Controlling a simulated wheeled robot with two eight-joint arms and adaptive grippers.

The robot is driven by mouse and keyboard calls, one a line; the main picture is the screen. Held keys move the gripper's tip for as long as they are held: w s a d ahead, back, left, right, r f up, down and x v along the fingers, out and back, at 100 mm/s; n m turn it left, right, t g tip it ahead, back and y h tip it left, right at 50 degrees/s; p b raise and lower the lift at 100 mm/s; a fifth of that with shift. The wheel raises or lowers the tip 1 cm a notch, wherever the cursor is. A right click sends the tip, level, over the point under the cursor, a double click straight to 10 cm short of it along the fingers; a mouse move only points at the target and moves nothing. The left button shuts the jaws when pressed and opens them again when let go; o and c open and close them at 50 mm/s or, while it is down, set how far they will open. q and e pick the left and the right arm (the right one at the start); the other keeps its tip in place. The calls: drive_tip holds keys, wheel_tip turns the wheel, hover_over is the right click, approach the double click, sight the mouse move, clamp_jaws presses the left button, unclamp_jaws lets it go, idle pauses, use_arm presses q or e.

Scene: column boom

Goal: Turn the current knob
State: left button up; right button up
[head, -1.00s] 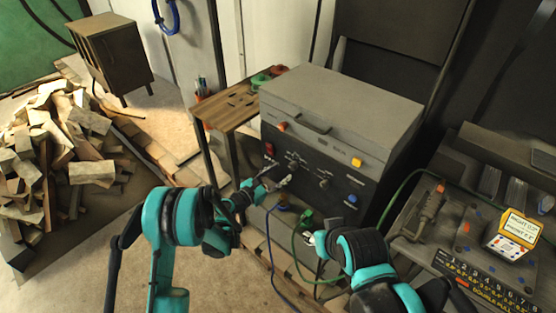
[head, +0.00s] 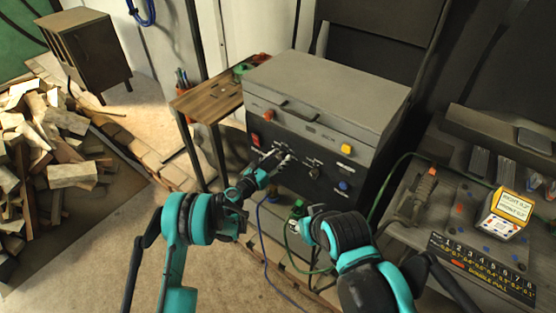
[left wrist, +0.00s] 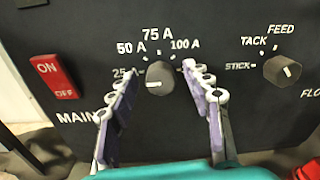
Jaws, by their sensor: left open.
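The current knob (left wrist: 160,77) is a round grey knob on the dark front panel of the welder (head: 330,95). In the left wrist view, marks 25 A, 50 A, 75 A and 100 A arc around it; a pale mark shows low on its face. My left gripper (left wrist: 166,92) is open, with its two purple-padded fingers either side of and below the knob. I cannot tell whether they touch it. In the head view the left gripper (head: 278,160) is at the panel and hides the knob. My right gripper (head: 296,228) is low before the panel; its fingers are unclear.
A red ON/OFF switch (left wrist: 53,75) is left of the knob and a second knob (left wrist: 282,72) right of it. A green cable (head: 385,190) runs beside the welder. A bench (head: 465,215) stands right, a wooden table (head: 205,98) left.

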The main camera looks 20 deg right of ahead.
use_arm(q)
clamp_jaws()
